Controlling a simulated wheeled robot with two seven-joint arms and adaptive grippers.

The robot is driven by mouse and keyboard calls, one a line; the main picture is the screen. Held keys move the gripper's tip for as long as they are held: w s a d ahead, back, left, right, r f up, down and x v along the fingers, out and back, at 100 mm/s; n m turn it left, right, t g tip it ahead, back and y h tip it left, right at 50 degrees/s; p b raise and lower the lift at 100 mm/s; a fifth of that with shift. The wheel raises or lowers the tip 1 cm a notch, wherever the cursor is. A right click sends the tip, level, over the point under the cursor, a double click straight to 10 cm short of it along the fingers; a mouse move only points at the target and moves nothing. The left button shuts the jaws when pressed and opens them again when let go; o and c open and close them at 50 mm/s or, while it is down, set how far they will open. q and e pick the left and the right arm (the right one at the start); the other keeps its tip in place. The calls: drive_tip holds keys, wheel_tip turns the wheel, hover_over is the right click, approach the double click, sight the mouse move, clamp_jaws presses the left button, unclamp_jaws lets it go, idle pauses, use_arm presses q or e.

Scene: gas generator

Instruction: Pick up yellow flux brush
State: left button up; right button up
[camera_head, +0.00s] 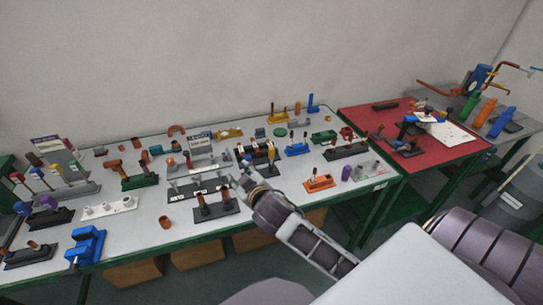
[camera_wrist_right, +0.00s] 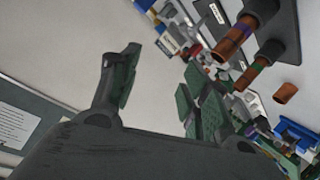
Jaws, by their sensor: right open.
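My right gripper (camera_head: 247,170) reaches in from the lower right over the middle of the grey workbench. I cannot single out the yellow flux brush with certainty. A yellow stand (camera_head: 278,118) with small upright tools is at the back of the bench, beyond the gripper. A dark holder (camera_head: 262,156) with several upright handles is just beyond the gripper and partly hidden by it. My left gripper is out of view.
The grey workbench (camera_head: 145,222) carries many holders and copper fittings. A blue vise (camera_head: 86,245) is at the front left. An orange holder (camera_head: 319,183) sits right of my right arm. A red-topped table (camera_head: 440,152) adjoins on the right. Copper pipe pieces show in the wrist view (camera_wrist_right: 286,93).

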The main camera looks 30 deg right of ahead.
drive_tip(key=w+a+r+n+t+y, duration=0.25)
drive_tip(key=a+r+n+y, duration=0.2)
drive_tip(key=r, duration=0.35)
drive_tip(key=w+a+r+n+t+y, duration=0.25)
drive_tip(key=a+r+n+t, duration=0.2)
drive_tip(key=r, duration=0.35)
drive_tip(key=s+a+r+n+g+y, duration=0.1)
drive_tip(key=s+a+n+g+y, duration=0.3)
drive_tip(key=a+n+g+y, duration=0.95)
drive_tip(key=w+d+f+n+g+h, duration=0.35)
drive_tip(key=d+f+n+h, duration=0.65)
drive_tip(key=d+f, duration=0.4)
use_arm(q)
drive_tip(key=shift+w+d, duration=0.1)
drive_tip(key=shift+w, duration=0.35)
use_arm(e)
drive_tip(key=w+d+r+m+h, duration=0.1)
drive_tip(key=d+h, duration=0.4)
drive_tip(key=d, duration=0.7)
drive_tip(key=w+d+r+m+h, duration=0.1)
drive_tip(key=d+h, duration=0.4)
drive_tip(key=d, duration=0.8)
drive_tip(key=shift+w+d+r+m, duration=0.25)
drive_tip(key=shift+w+m, duration=0.15)
drive_tip(key=shift+m, duration=0.45)
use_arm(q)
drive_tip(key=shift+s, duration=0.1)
use_arm(e)
drive_tip(key=shift+f, duration=0.1)
